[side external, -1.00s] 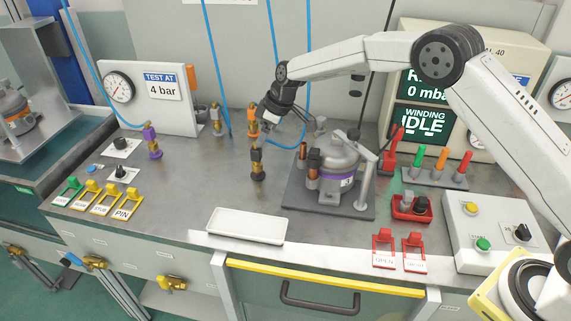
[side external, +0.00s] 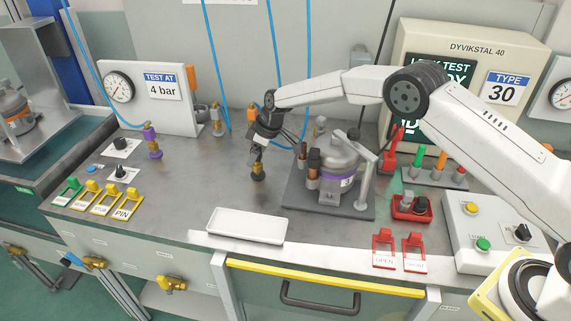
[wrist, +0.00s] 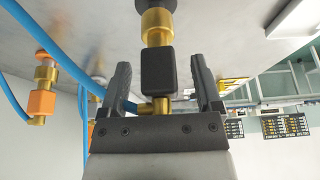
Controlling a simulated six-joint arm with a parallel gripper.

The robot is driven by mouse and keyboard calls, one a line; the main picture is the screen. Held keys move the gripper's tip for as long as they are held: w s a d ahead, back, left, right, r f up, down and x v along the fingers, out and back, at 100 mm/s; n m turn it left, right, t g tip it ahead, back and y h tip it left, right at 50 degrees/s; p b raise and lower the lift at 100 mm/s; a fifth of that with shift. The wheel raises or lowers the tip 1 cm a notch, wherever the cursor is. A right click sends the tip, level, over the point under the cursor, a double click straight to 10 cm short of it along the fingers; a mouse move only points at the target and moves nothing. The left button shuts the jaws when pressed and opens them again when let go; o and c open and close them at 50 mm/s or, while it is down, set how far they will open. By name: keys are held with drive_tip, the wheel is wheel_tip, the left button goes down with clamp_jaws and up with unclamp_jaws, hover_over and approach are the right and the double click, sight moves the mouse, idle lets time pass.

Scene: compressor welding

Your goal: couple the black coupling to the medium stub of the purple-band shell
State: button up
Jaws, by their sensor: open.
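The black coupling (side external: 257,165) stands upright on a brass fitting on the bench, left of the shell; it fills the middle of the wrist view (wrist: 158,70). My gripper (side external: 260,150) is at the coupling. In the wrist view its two open fingers (wrist: 160,85) stand either side of the black body, with a gap on each side. The purple-band shell (side external: 338,160) sits on a dark plate (side external: 290,195). Upright copper-coloured stubs (side external: 302,160) rise at its left side; I cannot tell which is the medium one.
An orange coupling (wrist: 42,102) and blue hoses (wrist: 62,50) are close on the left in the wrist view. A purple coupling (side external: 151,138) stands farther left on the bench. A white tray (side external: 245,226) lies in front. A red bin (side external: 411,208) is right of the shell.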

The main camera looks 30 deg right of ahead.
drive_tip(key=shift+f, duration=0.1)
clamp_jaws()
drive_tip(key=c, duration=0.7)
unclamp_jaws()
clamp_jaws()
drive_tip(key=shift+r, duration=0.45)
drive_tip(key=shift+r, duration=1.9)
